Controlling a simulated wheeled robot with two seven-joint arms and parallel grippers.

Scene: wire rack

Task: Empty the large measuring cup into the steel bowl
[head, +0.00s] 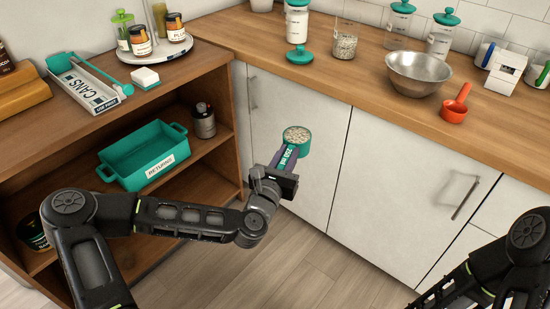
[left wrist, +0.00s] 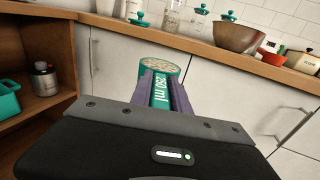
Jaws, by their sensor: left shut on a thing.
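The large measuring cup (head: 297,138) is teal, with "250 ml" on its handle in the left wrist view (left wrist: 159,68). It is full of pale grains and looks about level. My left gripper (head: 287,162) is shut on its handle, with purple fingers (left wrist: 162,92) either side. The cup is held in the air in front of the white cabinet doors, below the counter top. The steel bowl (head: 418,76) stands on the counter, up and right of the cup, and looks empty; it also shows in the left wrist view (left wrist: 238,36). My right gripper is out of view.
A red measuring cup (head: 455,105) sits right of the bowl. A glass of grains (head: 344,42), a teal lid (head: 299,57) and lidded jars (head: 397,22) stand along the wooden counter (head: 340,72). A shelf unit with a teal crate (head: 145,155) is at left.

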